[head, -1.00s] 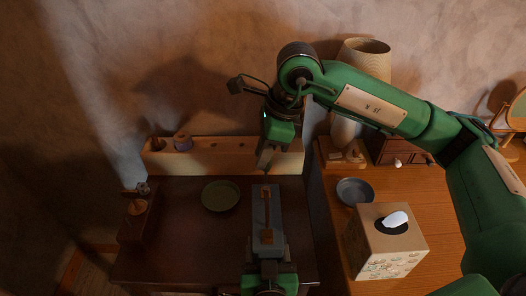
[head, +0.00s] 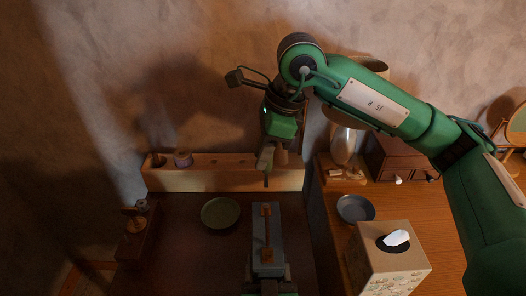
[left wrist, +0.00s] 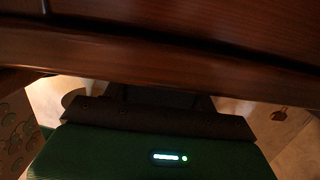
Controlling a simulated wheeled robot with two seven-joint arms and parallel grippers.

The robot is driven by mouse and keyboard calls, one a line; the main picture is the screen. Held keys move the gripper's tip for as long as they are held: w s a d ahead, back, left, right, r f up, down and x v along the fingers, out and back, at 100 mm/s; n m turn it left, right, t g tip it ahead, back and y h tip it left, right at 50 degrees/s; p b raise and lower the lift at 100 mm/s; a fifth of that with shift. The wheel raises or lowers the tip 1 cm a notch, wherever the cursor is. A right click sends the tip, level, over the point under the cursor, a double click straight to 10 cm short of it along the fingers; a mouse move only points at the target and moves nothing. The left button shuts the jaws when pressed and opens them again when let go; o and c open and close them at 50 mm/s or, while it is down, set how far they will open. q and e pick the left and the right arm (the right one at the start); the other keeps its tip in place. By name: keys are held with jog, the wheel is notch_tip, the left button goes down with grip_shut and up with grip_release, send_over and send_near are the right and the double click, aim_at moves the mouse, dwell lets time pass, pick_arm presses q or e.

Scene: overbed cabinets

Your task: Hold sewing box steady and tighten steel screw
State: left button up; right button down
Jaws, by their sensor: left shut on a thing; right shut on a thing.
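My right gripper (head: 268,160) is above and behind the box's far end, shut on a thin dark tool (head: 266,182) that points down. Its tip appears apart from the box. I cannot make out the steel screw. The left wrist view shows mostly a dark wooden surface, and the grip itself is hidden there.
A wooden rack (head: 220,180) with holes and a spool runs along the back wall. A green dish (head: 220,213) lies left of the box, and a small wooden stand (head: 137,240) is farther left. A tissue box (head: 388,262) and grey bowl (head: 355,208) stand right.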

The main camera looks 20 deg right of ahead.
pick_arm(q)
jog(key=o, duration=1.1)
jog(key=shift+s, duration=0.1)
